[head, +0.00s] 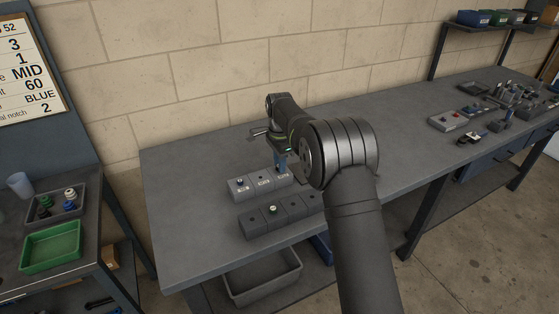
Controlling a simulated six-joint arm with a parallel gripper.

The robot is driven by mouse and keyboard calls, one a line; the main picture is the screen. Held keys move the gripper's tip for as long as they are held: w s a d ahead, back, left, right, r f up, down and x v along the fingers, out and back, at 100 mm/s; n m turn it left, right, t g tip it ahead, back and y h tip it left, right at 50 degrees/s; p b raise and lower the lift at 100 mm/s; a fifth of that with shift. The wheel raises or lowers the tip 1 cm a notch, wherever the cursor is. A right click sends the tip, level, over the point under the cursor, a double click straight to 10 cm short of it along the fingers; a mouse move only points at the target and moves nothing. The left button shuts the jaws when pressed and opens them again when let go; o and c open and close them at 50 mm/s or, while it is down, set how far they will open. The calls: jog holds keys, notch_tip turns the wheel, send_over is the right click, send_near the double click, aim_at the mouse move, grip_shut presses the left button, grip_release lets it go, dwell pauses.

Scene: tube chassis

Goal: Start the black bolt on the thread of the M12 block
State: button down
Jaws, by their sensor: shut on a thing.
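A row of light grey blocks (253,191) with small white labels lies on the bench; the labels are too small to read, so I cannot tell which block is the M12 one. My gripper (282,172) points down over the right end of this row, with blue showing near its fingers. It is shut on what I take to be the black bolt, which is mostly hidden at the fingers. I cannot tell whether the bolt touches the block. A darker grey row of blocks (258,225) lies in front, with a light bolt head (272,210) on it.
My arm covers the right end of both rows. The grey bench (190,185) is clear on the left. Several small parts and a light tray (452,121) stand at the far right. A side table at left holds a green tray (35,262) and a grey bin (80,210).

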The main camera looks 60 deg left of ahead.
jog(key=shift+f, duration=0.15)
jog(key=c, duration=1.1)
grip_release()
jog(key=shift+c, duration=0.2)
